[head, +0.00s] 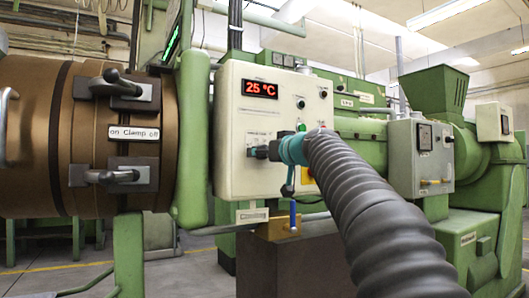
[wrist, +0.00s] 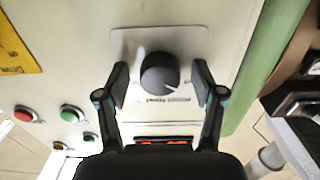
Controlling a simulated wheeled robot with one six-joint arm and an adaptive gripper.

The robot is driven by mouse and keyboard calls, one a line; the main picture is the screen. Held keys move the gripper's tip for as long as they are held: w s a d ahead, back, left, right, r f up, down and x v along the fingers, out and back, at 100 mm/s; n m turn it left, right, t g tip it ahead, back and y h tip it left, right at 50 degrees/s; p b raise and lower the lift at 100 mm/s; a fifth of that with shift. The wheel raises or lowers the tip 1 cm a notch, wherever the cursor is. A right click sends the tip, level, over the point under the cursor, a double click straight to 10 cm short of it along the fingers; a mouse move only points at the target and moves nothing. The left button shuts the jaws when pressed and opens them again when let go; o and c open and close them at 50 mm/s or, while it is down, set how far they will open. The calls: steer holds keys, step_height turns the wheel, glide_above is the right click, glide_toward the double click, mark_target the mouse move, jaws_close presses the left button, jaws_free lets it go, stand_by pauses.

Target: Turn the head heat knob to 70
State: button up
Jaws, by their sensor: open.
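The knob (wrist: 158,72) is round and dark grey with a white pointer line, on a light plate with small print. In the wrist view my gripper (wrist: 161,68) is open, with one finger on each side of the knob and a visible gap to it. In the head view my gripper (head: 262,152) is at the front of the white control panel (head: 232,98), and it mostly hides the knob. The red display (head: 260,89) above reads 25 °C. The knob's scale is too small to read.
Red (wrist: 25,114) and green (wrist: 70,113) buttons sit beside the knob in the wrist view. A green pipe (head: 191,140) stands left of the panel, beside the brown barrel with clamps (head: 133,133). A blue-handled valve (head: 292,215) is below the panel.

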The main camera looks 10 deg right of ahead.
steer(key=c, duration=1.1)
steer(key=shift+c, duration=0.2)
steer(key=shift+m, duration=0.3)
steer(key=shift+a+m+p, duration=0.1)
steer(key=shift+m+p, duration=0.65)
steer(key=shift+m, duration=2.85)
